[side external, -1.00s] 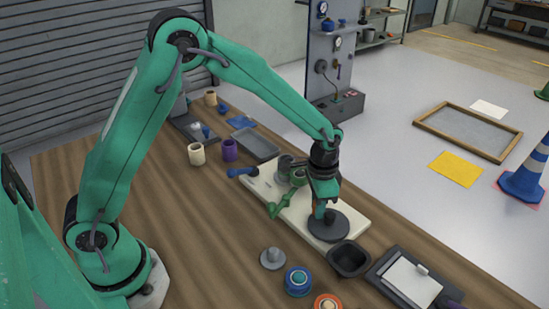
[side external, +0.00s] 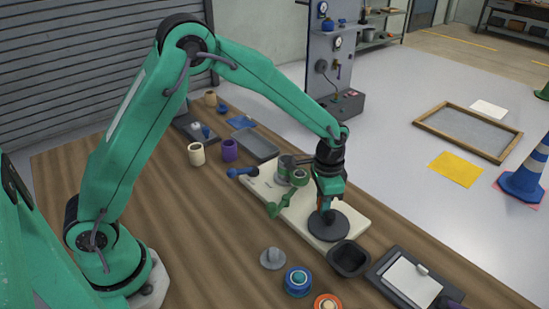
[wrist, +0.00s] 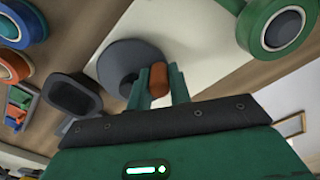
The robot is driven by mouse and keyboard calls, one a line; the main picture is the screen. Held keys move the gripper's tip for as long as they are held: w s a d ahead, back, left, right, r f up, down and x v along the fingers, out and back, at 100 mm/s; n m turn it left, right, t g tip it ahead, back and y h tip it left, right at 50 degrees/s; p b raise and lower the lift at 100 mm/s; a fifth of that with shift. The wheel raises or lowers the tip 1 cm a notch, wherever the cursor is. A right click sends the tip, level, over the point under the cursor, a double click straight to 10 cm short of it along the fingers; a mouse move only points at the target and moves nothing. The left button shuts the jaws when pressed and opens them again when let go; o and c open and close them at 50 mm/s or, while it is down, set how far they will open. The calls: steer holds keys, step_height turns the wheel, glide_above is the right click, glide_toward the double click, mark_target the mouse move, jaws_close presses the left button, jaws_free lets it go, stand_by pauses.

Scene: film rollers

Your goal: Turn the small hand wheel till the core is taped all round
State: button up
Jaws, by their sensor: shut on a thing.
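The hand wheel is a dark grey disc (side external: 328,226) at the near end of a cream board (side external: 310,215); it also shows in the wrist view (wrist: 118,68). My gripper (side external: 326,208) is shut on the wheel's orange-brown knob, which shows between its fingers in the wrist view (wrist: 182,66). Farther along the board stands a grey cylinder (side external: 287,163), which may be the core, with green around it. A green arm (side external: 285,200) reaches from there toward the near left. How far any tape goes round is unclear.
A black bin (side external: 349,259) stands close to the wheel. A clipboard (side external: 410,280), a blue roll (side external: 298,281), an orange roll (side external: 328,302) and a grey knobbed disc (side external: 272,258) lie nearby. A blue handle (side external: 240,172) sits at the board's far end.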

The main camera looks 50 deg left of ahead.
steer(key=shift+w+r, duration=0.1)
steer(key=shift+w, duration=0.2)
steer(key=o, duration=0.8)
steer(key=shift+s, duration=0.1)
steer(key=shift+c, duration=0.2)
steer(key=shift+s+d, duration=0.1)
steer(key=shift+d, duration=0.05)
steer(key=shift+c, duration=0.5)
steer(key=shift+r, duration=1.4)
steer(key=o, duration=0.9)
steer(key=shift+r, duration=0.45)
steer(key=shift+o, duration=0.2)
steer(key=shift+r, duration=1.65)
